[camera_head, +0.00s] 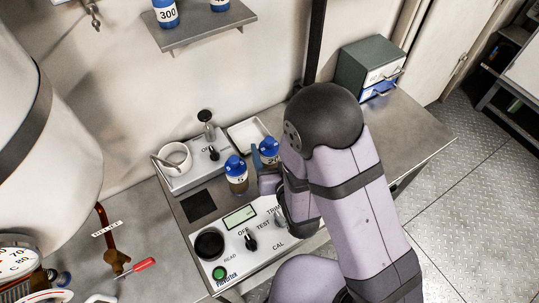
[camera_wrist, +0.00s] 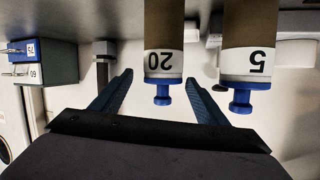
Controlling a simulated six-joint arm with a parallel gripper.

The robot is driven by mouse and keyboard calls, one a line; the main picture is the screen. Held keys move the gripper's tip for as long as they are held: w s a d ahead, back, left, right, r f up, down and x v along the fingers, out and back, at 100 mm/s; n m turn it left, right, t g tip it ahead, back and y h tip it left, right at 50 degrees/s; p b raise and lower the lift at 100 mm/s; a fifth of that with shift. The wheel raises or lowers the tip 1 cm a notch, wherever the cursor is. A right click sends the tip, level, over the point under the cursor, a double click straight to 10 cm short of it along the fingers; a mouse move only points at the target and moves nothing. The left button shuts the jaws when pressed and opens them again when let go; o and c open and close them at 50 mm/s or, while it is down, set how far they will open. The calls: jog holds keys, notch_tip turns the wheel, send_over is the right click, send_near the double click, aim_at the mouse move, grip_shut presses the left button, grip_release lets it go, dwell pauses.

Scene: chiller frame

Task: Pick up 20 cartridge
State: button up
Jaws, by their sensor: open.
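The 20 cartridge (camera_head: 270,148) has a blue cap and a white label, and stands on the bench just right of the 5 cartridge (camera_head: 237,172). My arm partly hides the 20 cartridge in the head view. In the wrist view, which is upside down, the 20 cartridge (camera_wrist: 164,62) shows between the two blue fingers of my gripper (camera_wrist: 159,78). The fingers are open, with a gap visible on both sides of its blue cap. The 5 cartridge (camera_wrist: 247,65) is just outside the right finger in that view.
A grey meter panel (camera_head: 250,240) with knobs lies in front. A drawer box (camera_head: 368,66) stands at the back right. The right bench is clear.

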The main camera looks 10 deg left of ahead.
aim_at(272, 162)
jog(key=shift+n+g, duration=0.5)
jog(key=shift+n, duration=0.3)
jog(key=f, duration=0.1)
jog(key=s+f, duration=0.1)
jog(key=f, duration=0.1)
jog(key=shift+s+d+f, duration=0.15)
jog(key=shift+s+f, duration=0.2)
jog(key=shift+f, duration=0.05)
jog(key=shift+x, duration=1)
jog(key=shift+r+p+x, duration=0.15)
jog(key=shift+p+x, duration=0.3)
jog(key=shift+x, duration=0.6)
jog(key=shift+r+p+x, duration=0.2)
jog(key=shift+p+x, duration=0.2)
jog(key=shift+x, duration=0.65)
jog(key=shift+w+a+f, duration=0.2)
jog(key=shift+w+f, duration=0.1)
jog(key=shift+w, duration=0.3)
jog(key=c, duration=1.2)
